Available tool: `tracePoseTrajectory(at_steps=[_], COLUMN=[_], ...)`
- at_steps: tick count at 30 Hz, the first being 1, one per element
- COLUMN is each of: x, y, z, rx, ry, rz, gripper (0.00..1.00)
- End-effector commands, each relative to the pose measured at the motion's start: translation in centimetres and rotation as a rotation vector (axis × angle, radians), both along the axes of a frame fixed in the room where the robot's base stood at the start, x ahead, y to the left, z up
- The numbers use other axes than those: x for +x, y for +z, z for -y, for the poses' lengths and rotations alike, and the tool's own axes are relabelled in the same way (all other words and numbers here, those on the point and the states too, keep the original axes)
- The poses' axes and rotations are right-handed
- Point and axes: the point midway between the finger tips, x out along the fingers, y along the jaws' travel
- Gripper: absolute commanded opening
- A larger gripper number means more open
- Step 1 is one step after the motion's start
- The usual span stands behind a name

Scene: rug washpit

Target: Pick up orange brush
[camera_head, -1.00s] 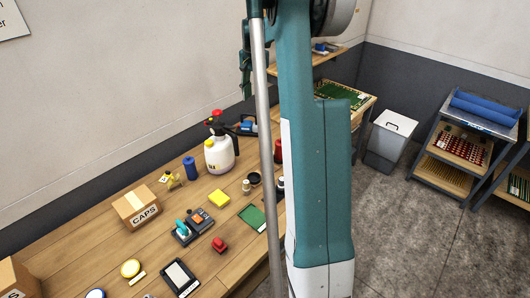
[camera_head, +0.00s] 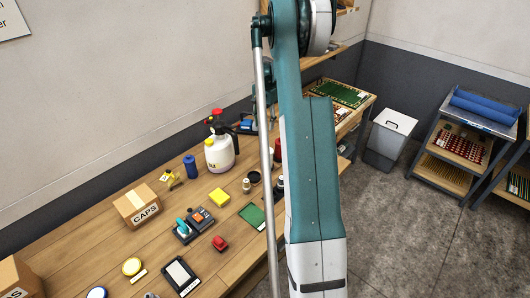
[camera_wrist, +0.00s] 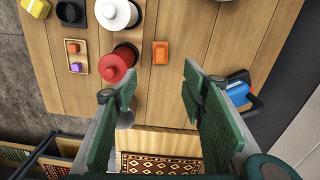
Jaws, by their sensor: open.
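In the wrist view a small orange block-shaped thing (camera_wrist: 160,52) lies on the wooden tabletop, just beyond my fingertips and between their lines; it may be the orange brush, but no bristles show. My gripper (camera_wrist: 160,80) is open and empty, with its green fingers wide apart on either side of bare wood. A smaller orange piece (camera_wrist: 75,67) lies in a small wooden tray at the left. In the head view I cannot make out the brush, and my arm hides part of the bench.
A red round-topped container (camera_wrist: 117,62) stands close to the left finger, with a white one (camera_wrist: 117,13) beyond it. A blue and dark object (camera_wrist: 237,92) lies right of the right finger. A patterned rug piece (camera_wrist: 160,165) shows below the table edge.

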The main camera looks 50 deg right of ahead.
Motion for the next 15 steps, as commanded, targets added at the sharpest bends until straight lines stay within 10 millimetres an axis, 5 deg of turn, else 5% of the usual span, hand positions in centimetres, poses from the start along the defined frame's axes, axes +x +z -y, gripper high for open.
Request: tracePoseTrajectory(at_steps=[6, 15], x=[0.0, 0.0], y=[-6.4, -9.1], z=[0.0, 0.0], rx=[0.0, 0.0], ry=[0.0, 0.0], rz=[0.0, 0.0], gripper=[0.41, 0.41])
